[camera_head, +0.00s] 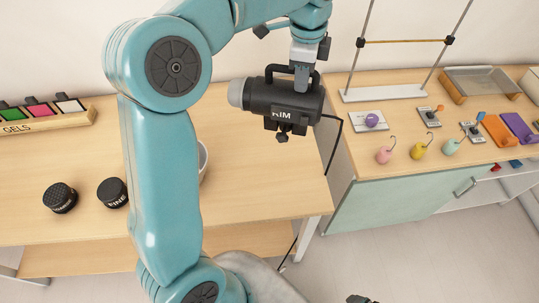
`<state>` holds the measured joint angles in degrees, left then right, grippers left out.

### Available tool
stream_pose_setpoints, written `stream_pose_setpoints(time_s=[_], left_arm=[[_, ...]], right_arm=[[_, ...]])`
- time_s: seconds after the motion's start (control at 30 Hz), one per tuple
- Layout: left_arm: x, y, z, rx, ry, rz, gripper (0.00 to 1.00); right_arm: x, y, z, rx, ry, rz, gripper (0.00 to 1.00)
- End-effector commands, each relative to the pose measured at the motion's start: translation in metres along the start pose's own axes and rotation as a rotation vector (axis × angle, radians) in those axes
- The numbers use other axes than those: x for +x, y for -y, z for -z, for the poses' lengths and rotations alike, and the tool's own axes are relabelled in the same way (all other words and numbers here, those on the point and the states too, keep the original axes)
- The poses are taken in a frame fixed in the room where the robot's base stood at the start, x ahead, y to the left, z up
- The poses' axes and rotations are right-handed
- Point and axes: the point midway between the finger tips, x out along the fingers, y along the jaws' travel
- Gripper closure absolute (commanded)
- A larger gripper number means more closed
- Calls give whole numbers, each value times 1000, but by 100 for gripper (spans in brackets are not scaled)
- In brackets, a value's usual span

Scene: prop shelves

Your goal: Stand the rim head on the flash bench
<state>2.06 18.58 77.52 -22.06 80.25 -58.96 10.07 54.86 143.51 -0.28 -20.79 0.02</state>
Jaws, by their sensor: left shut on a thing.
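The rim head (283,101) is a black flash head lettered "RIM", with a pale round front facing left, a top handle and a dangling black cable. My left gripper (302,82) comes down from above and is shut on its handle. The head hangs roughly level above the right part of the light wooden bench (262,180), which I take to be the flash bench. A gap to the bench top seems to show under the head, but its height is hard to judge.
Two black round grids (60,198) (112,192) stand on the bench's left. A gels rack (40,118) is behind them. A white bowl (203,160) is partly hidden by my arm. A right-hand cabinet (400,205) carries hooked weights and a rod frame. The bench's right part is clear.

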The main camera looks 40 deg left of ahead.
Motion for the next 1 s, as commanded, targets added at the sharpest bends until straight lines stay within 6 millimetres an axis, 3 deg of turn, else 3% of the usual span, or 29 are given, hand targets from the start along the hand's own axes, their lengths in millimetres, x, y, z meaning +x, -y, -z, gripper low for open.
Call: stream_pose_setpoints(time_s=[0.3, 0.57, 0.67, 1.0], left_arm=[[-34, 15, -36, 348, -33, 25, 100], [-39, 17, -41, 425, -39, 29, 100], [-28, 16, -42, 425, -38, 27, 100], [51, 10, -42, 424, -37, 23, 100]], right_arm=[[6, -2, 0, 0, 0, 0, 0], [7, -3, 0, 0, 0, 0, 0], [10, -4, 0, 0, 0, 0, 0], [19, -7, 0, 0, 0, 0, 0]])
